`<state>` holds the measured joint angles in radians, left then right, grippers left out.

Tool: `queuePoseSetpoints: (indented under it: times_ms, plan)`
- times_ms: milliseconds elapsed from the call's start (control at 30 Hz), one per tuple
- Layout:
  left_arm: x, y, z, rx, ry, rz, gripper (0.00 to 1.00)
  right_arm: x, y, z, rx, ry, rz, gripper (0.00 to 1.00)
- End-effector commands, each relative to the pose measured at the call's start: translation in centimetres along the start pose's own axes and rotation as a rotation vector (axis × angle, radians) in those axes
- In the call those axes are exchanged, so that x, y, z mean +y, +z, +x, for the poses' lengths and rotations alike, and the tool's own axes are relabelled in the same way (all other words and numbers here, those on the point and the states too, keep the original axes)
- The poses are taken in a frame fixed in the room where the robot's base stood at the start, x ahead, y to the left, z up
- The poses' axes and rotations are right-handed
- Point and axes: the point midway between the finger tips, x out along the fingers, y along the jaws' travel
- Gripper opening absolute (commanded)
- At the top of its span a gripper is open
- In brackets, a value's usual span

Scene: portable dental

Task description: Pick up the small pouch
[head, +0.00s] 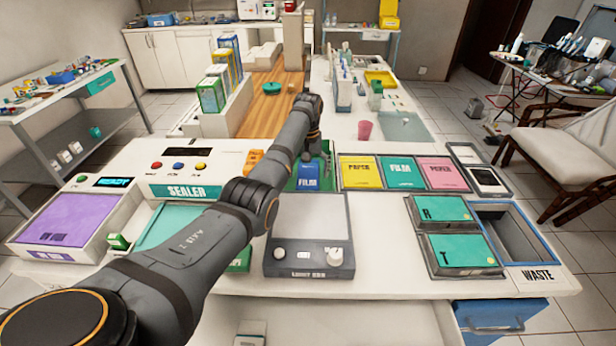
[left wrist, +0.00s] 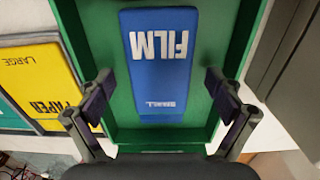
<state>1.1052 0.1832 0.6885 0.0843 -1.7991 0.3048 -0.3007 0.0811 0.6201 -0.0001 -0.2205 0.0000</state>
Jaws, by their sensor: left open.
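The small pouch is a blue packet marked FILM SMALL. It lies in a green tray (left wrist: 118,132), and in the left wrist view the pouch (left wrist: 160,75) is at the upper middle, its print upside down. In the head view the pouch (head: 308,178) shows at the centre, below my left gripper (head: 315,150). In the left wrist view my left gripper (left wrist: 160,95) is open, one finger on each side of the pouch and apart from it. I cannot tell the exact height of the fingers above it. My right gripper is not in view.
Yellow, teal and pink pouches (head: 400,172) lie in a row right of the green tray. A light box (head: 309,262) stands in front of it, and a sealer (head: 187,192) to the left. Lidded trays and a waste bin (head: 530,262) are at the right.

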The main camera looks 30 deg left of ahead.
Motion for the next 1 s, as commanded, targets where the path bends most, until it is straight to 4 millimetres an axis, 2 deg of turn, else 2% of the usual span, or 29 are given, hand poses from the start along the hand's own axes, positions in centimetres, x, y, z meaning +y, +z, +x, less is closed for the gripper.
queuePoseSetpoints:
  times_ms: [67,500,767,867,1000]
  plan:
    - [0.0,0.0,0.0,0.0,0.0,0.0,0.91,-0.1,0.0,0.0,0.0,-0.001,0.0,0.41]
    - [0.0,0.0,-0.1,0.0,0.0,0.0,0.33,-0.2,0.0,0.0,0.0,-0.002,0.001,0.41]
    - [0.0,-0.1,-0.6,0.002,0.001,0.0,0.33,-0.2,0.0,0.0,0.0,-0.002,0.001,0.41]
    - [0.0,-0.1,-2.4,0.004,0.001,0.0,0.33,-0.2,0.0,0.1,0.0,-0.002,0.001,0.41]
    - [0.0,-0.1,-5.7,0.004,0.001,-0.001,0.33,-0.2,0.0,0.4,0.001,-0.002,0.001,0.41]
